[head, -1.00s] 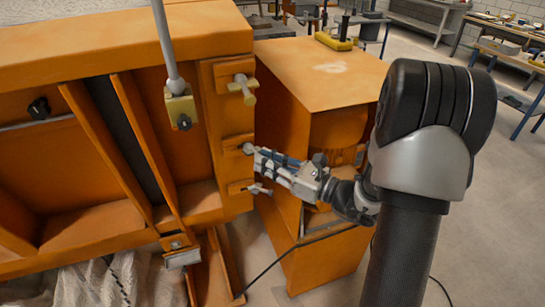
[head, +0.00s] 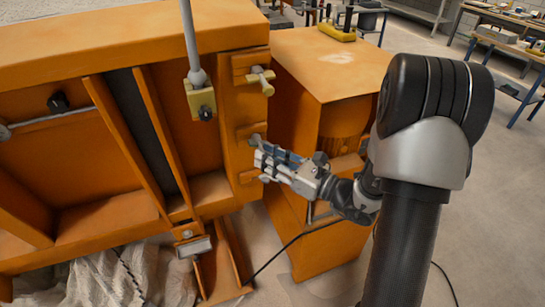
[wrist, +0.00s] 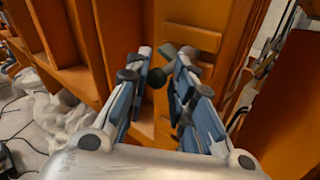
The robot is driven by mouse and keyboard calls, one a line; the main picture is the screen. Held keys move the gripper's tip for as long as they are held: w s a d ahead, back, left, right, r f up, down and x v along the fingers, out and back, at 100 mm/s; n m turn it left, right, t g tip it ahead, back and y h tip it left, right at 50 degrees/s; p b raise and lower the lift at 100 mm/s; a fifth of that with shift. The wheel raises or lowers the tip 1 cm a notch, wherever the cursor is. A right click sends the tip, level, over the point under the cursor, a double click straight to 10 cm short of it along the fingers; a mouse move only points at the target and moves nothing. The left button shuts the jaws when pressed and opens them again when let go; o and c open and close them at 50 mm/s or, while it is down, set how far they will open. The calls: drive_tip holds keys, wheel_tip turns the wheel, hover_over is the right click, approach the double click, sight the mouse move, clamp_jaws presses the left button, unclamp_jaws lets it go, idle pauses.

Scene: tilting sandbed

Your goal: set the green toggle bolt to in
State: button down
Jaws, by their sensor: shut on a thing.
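An orange post carries several bolts in a column on orange blocks. The upper bolt (head: 262,80) is cream-yellow and a middle bolt (head: 256,139) shows just above my gripper (head: 262,162). In the wrist view, a dull green piece (wrist: 168,50), which I take for the green toggle bolt, shows between the fingertips of my gripper (wrist: 167,62). The fingers are shut on it, with a gap between them nearer the palm. My gripper hides most of the bolt in the head view, so how far in it sits cannot be told.
A yellow block on a grey rod (head: 201,101) hangs left of the post. An orange cabinet (head: 335,65) stands close behind and right of my gripper. A black cable (head: 275,262) and crumpled pale sheeting (head: 100,280) lie below. Open floor is at the right.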

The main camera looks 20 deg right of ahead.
drive_tip(key=shift+a+r, duration=0.2)
drive_tip(key=shift+a, duration=0.2)
drive_tip(key=c, duration=1.8)
unclamp_jaws()
drive_tip(key=shift+o, duration=1.1)
drive_tip(key=shift+a, duration=0.25)
drive_tip(key=shift+o, duration=0.3)
drive_tip(key=shift+f, duration=0.15)
drive_tip(key=shift+f, duration=0.15)
